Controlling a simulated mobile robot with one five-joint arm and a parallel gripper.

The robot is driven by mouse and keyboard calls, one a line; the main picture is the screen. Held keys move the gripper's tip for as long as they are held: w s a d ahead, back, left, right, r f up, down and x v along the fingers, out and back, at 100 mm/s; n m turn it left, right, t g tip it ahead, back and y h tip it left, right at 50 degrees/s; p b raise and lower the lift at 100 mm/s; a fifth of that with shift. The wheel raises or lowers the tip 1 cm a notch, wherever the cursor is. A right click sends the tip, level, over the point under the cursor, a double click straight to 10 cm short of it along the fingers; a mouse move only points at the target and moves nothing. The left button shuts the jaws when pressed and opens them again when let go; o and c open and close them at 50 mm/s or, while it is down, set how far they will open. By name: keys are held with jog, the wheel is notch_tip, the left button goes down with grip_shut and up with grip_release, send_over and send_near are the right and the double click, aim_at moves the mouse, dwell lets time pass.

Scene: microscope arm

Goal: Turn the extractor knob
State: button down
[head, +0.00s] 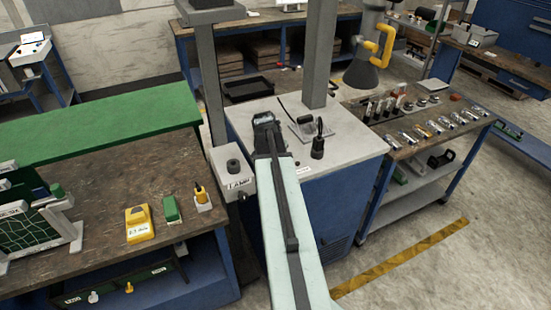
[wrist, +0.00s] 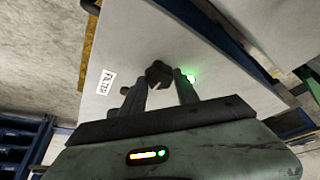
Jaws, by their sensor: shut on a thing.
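In the wrist view a dark knob (wrist: 157,70) stands on a pale flat panel (wrist: 135,35). My gripper (wrist: 164,82) has one finger on each side of it and is shut on the knob. In the head view my gripper (head: 266,122) is at the pale top of a blue cabinet (head: 345,152). My own arm and gripper hide the knob there.
A grey box (head: 232,173) marked LAMP with its own dark knob stands left of my arm. A dark cylindrical fitting (head: 317,145) and a grey post (head: 320,55) stand on the cabinet top. A dark hood with a yellow handle (head: 378,45) hangs at the upper right.

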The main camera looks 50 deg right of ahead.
dwell(0.3)
jog(key=c, duration=0.9)
grip_release()
jog(key=p+v, duration=0.7)
jog(key=v, duration=0.1)
jog(key=shift+f, duration=0.1)
